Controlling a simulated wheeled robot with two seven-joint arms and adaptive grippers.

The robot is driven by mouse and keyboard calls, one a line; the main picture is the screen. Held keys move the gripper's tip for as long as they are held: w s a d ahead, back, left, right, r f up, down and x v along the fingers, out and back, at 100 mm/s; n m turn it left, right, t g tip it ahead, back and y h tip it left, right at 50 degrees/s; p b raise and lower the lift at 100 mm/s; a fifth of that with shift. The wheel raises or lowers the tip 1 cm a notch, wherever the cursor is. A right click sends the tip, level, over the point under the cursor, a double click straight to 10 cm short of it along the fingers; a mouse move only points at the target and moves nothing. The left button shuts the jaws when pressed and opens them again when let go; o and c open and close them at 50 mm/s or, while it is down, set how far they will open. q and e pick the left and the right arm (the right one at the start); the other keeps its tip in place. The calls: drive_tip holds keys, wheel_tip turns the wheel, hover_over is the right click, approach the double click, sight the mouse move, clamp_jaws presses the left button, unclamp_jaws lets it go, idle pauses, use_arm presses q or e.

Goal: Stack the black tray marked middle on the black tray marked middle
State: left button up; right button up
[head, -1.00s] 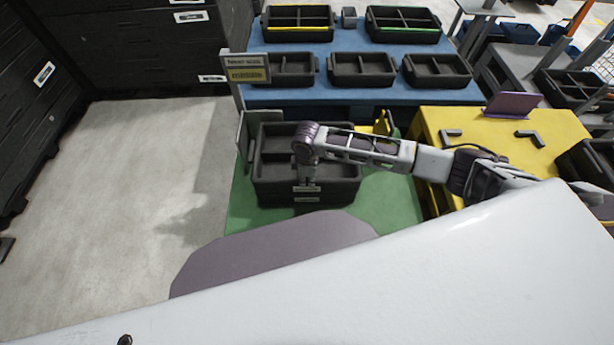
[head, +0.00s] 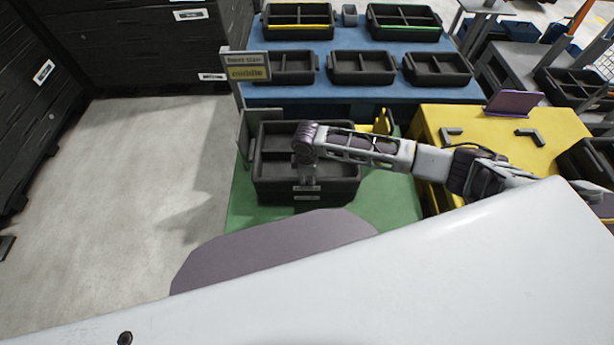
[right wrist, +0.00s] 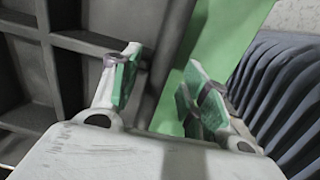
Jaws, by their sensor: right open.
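Two black trays sit stacked on the green table, the upper tray (head: 272,166) on the lower tray (head: 275,196), with their front labels one above the other. They look nested and level. My right gripper (head: 307,184) points down at the front wall of the stack. In the right wrist view my right gripper (right wrist: 163,88) is open, its green-padded fingers apart. A dark tray wall (right wrist: 176,50) runs between and beyond the fingers, with the tray interior to the left. Whether a finger touches the wall cannot be told. My left gripper is out of view.
Several black trays rest on the blue table (head: 350,92) behind. A yellow table (head: 480,150) with a purple tablet (head: 513,103) and dark brackets stands right.

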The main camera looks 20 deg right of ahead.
wheel_tip(320, 180, up, 12)
drive_tip(key=shift+s, duration=0.2)
idle(0.6)
drive_tip(key=shift+a, duration=0.1)
idle(1.0)
